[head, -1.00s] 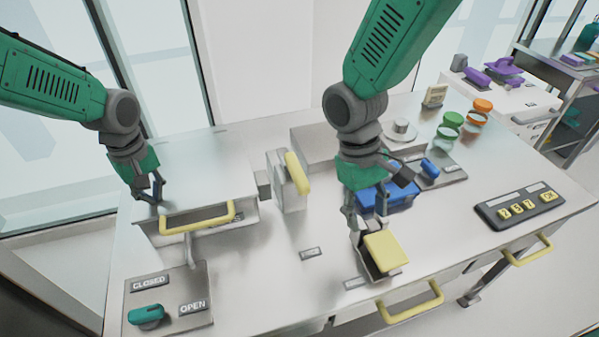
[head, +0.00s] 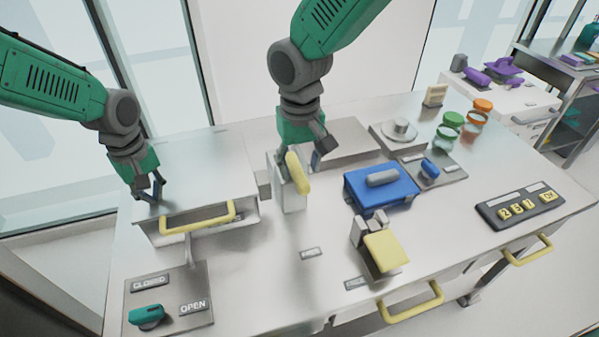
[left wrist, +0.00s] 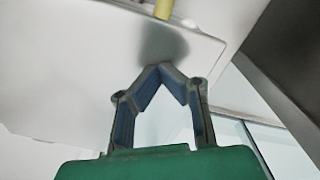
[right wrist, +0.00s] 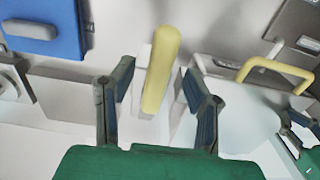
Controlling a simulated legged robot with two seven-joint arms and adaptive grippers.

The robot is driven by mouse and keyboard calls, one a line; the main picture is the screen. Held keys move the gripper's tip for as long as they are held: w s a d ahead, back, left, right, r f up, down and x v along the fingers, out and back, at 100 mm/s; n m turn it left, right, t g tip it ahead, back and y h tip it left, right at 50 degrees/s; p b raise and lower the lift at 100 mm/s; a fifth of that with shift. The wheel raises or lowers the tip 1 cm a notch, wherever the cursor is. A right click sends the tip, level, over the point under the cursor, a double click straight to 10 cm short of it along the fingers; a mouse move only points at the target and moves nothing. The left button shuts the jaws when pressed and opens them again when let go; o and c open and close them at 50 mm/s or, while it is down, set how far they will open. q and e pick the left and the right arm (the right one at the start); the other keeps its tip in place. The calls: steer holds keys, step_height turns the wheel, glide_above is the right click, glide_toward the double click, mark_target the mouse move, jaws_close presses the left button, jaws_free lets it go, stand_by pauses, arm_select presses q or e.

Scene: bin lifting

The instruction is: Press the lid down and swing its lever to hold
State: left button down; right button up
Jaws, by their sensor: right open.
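The lid is the flat white top (head: 195,170) of a box at the left of the table, with a yellow handle (head: 198,217) on its front edge. My left gripper (head: 150,195) is at the lid's top near its left side; its fingertips come together in the left wrist view (left wrist: 160,68), and look to be touching the lid. The lever (head: 297,173) is a yellow upright bar on a white block right of the box. My right gripper (head: 298,165) is open around the lever; in the right wrist view the lever (right wrist: 161,70) stands between the fingers, apart from both.
A panel with a teal knob (head: 146,315) and CLOSED and OPEN labels lies front left. Right of the lever are a blue box (head: 382,188), a yellow-flapped device (head: 385,250), a keypad (head: 520,205) and jars (head: 453,120).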

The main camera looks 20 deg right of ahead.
arm_select(q)
steer(key=shift+s+f, duration=0.1)
steer(key=shift+f, duration=0.05)
arm_select(e)
steer(key=shift+f, duration=1.25)
jaws_close()
